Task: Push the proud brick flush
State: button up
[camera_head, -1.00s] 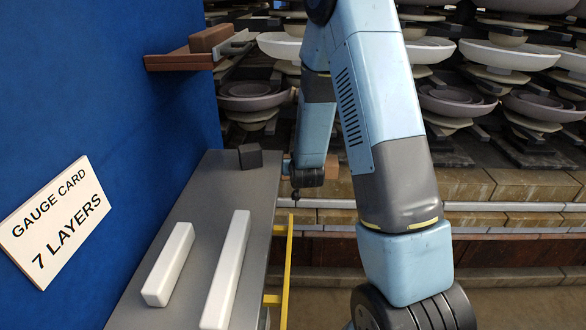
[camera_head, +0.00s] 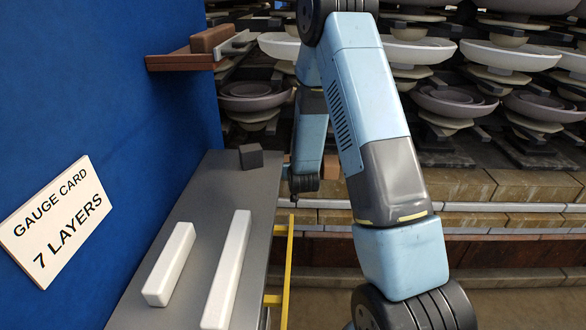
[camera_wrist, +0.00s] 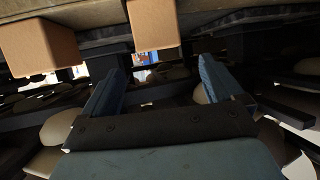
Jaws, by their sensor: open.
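Two tan bricks show at the top of the wrist view, a left brick (camera_wrist: 40,46) and a right brick (camera_wrist: 153,24). Both jut out below a dark ledge. I cannot tell which of them is the proud one. My gripper (camera_wrist: 160,68) is open, with two blue fingers apart and nothing seen between them. Its fingertips show just below the right brick; I cannot tell whether they touch it. In the head view a tan brick (camera_head: 331,166) is partly hidden behind my arm, and my gripper's fingers cannot be made out there.
A grey bench (camera_head: 200,215) carries two white bars (camera_head: 170,265) (camera_head: 228,268) and a dark block (camera_head: 251,156). A yellow rail (camera_head: 288,262) runs along its right side. A blue wall holds a gauge card (camera_head: 58,222) reading "7 LAYERS".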

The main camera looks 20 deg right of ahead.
aim_at(287, 160)
jog(key=x, duration=1)
jog(key=shift+a, duration=0.1)
jog(key=c, duration=1.6)
jog(key=shift+d, duration=0.75)
jog(key=o, duration=1.7)
